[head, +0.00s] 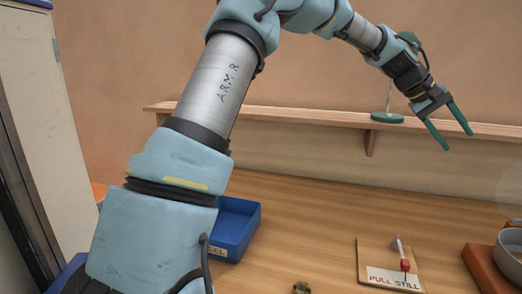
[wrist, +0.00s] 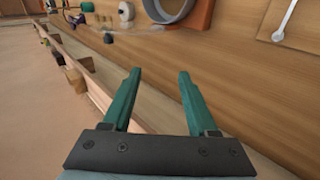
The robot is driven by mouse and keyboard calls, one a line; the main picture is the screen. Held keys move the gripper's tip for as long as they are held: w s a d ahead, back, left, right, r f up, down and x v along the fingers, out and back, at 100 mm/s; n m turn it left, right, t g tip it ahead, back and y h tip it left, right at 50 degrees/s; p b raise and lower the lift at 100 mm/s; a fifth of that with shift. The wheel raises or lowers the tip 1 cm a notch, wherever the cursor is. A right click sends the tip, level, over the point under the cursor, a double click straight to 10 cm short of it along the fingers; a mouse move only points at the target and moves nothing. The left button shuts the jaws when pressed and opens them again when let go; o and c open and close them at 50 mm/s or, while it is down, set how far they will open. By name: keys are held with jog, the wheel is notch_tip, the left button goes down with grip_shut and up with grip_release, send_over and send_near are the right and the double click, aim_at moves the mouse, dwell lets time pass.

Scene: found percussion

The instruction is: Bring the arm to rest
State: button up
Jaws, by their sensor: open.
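My arm rises from the lower left and reaches across to the upper right in the head view. My gripper (head: 454,131) is high above the table, at the level of the wall shelf or a little over it. Its two green fingers are spread apart with nothing between them. In the wrist view my gripper (wrist: 158,85) is also open and empty, with wood surface and the shelf edge beyond the fingers. It appears to touch nothing.
A wooden shelf (head: 290,116) runs along the wall, bearing a green round base (head: 387,117). On the table (head: 310,215) are a blue bin (head: 235,228), a board marked "PULL STILL" (head: 375,268) and a grey round pan (head: 508,262). A pale cabinet (head: 35,90) stands left.

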jog(key=w+a+f+t+y, duration=0.15)
jog(key=a+f, duration=0.25)
jog(key=a, duration=0.5)
jog(key=w+a+f+n+t+y, duration=0.1)
jog(key=w+a+f+y, duration=0.2)
jog(key=a, duration=0.7)
jog(key=w+a+f+t, duration=0.25)
jog(key=a+f, duration=0.25)
jog(key=a, duration=0.4)
jog(key=s+a+f+y, duration=0.1)
jog(key=s+a, duration=0.2)
jog(key=a, duration=0.6)
jog(key=s+a+f+n+y, duration=0.1)
jog(key=s+a, duration=0.3)
jog(key=a, duration=0.5)
jog(key=s+a+f+n+y, duration=0.1)
jog(key=s+a+f, duration=0.2)
jog(key=a, duration=0.6)
jog(key=shift+s+a+f+g+y, duration=0.25)
jog(key=shift+g+y, duration=0.05)
jog(key=shift+y, duration=0.05)
